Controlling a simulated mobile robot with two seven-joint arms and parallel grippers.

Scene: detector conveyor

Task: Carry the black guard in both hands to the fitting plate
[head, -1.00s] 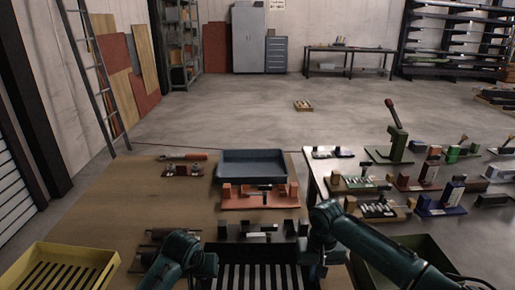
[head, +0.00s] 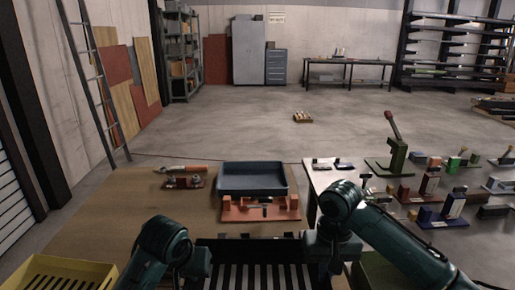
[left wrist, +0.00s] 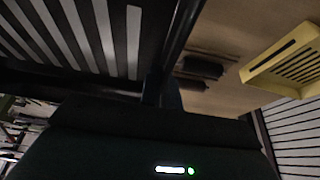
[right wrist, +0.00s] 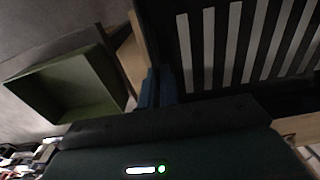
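The black guard (head: 262,275), a dark panel with pale gaps between its bars, is at the bottom middle of the head view. It fills the upper left of the left wrist view (left wrist: 82,40) and the upper right of the right wrist view (right wrist: 222,50). My left gripper (left wrist: 165,92) is at one side edge of it and appears shut on that edge. My right gripper (right wrist: 155,85) appears shut on the opposite edge; its blue fingers show there. I cannot tell for sure which thing is the fitting plate; the guard hides part of the table.
An orange fixture (head: 235,213) and a blue-grey tray (head: 253,190) stand beyond the guard. A yellow slotted crate (head: 75,264) is at left, a green crate (right wrist: 70,88) at right. The right table holds several fixtures. Bare tabletop (head: 120,205) lies left.

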